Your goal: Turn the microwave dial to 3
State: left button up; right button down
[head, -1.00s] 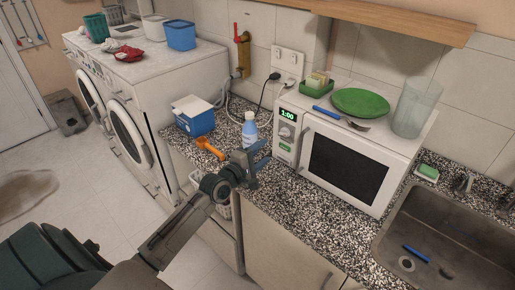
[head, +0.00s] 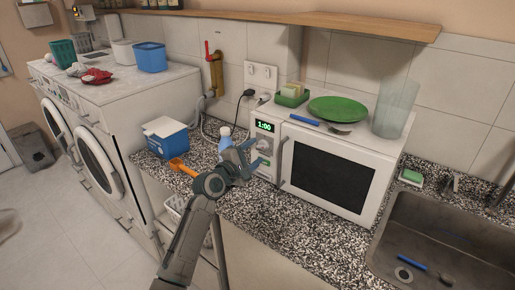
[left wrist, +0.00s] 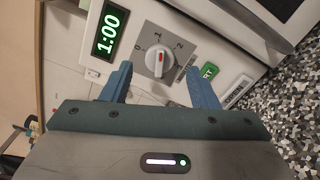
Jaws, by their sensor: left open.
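The white microwave (head: 382,181) stands on the speckled counter, its green display (head: 264,127) reading 1:00. The display also shows in the left wrist view (left wrist: 110,31). There the round dial (left wrist: 157,62) has a light handle with a red mark towards the 1; a 2 is printed to its right. No 3 is readable. My left gripper (left wrist: 158,76) is open and empty, its two blue fingers on either side of the dial's lower part in the picture. I cannot tell if they touch it. In the head view the left gripper (head: 249,158) partly covers the control panel. My right gripper is not in view.
A green plate (head: 337,109), a blue-handled utensil and a clear container (head: 393,110) stand on the microwave. A bottle (head: 225,138), a blue box (head: 165,138) and an orange tool (head: 183,168) are left of the gripper. The sink (head: 440,235) is at right.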

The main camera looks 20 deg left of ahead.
aim_at(262, 146)
pick_arm(q)
jog(key=shift+x, duration=1.4)
jog(key=c, duration=1)
jog(key=shift+o, duration=0.2)
